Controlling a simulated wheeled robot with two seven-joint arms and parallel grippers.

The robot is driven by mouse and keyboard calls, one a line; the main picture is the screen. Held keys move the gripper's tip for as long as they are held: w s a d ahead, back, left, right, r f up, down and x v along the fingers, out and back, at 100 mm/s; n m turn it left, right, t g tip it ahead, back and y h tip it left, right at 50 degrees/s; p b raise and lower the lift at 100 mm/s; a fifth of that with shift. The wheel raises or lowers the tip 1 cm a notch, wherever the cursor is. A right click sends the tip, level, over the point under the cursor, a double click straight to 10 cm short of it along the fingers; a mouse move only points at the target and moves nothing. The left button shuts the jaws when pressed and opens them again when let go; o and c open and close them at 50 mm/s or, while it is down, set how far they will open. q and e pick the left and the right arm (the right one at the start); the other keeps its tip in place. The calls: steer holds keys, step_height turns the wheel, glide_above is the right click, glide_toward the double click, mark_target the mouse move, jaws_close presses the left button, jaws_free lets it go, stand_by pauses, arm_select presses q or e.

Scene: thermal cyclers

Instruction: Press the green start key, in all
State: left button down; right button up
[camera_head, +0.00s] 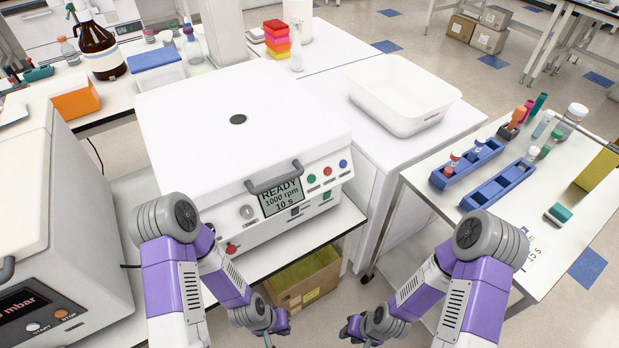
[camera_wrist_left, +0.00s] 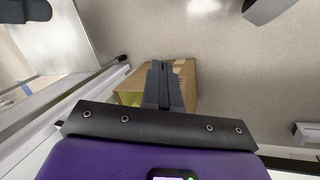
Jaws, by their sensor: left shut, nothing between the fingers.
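A white benchtop machine (camera_head: 235,120) with a closed lid and a dark front handle (camera_head: 274,180) stands on a bench. Its screen (camera_head: 281,196) reads READY, 1000 rpm, 10 s. Right of the screen are a green round key (camera_head: 311,178), a red key (camera_head: 327,171) and a blue key (camera_head: 343,164). My left gripper (camera_head: 274,336) is below and in front of the panel, apart from the keys. In the left wrist view its fingers (camera_wrist_left: 164,85) are together and empty, above a cardboard box. My right gripper (camera_head: 357,335) is low at the bottom edge; its finger gap is unclear.
A second machine (camera_head: 60,220) with an mbar display stands at the left. An open cardboard box (camera_head: 305,277) is under the bench front. A white tub (camera_head: 402,95) is behind right. A side table (camera_head: 505,240) holds blue tube racks (camera_head: 497,187). Space before the panel is free.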

arm_select(q)
steer(key=w+r+m+t+y, duration=0.25)
steer(key=w+m+t, duration=0.35)
steer(key=w, duration=0.7)
steer(key=m+t+y+b, duration=0.1)
steer(key=m+t+y, duration=0.1)
steer(key=m+t, duration=1.15)
glide_toward(312, 179)
steer(key=d+r+m+g, duration=0.1)
steer(key=d+r, duration=0.6)
steer(key=shift+s+a+f+h, duration=0.1)
steer(key=shift+s+a+h, duration=0.15)
steer(key=shift+s, duration=0.05)
steer(key=w+a+f+b, duration=0.3)
steer(key=w+a+b, duration=0.1)
steer(key=w, duration=0.2)
steer(key=shift+w+a+f, duration=0.2)
steer(key=shift+a+f, duration=0.15)
steer(key=shift+f, duration=0.05)
steer(key=shift+w+f, duration=0.1)
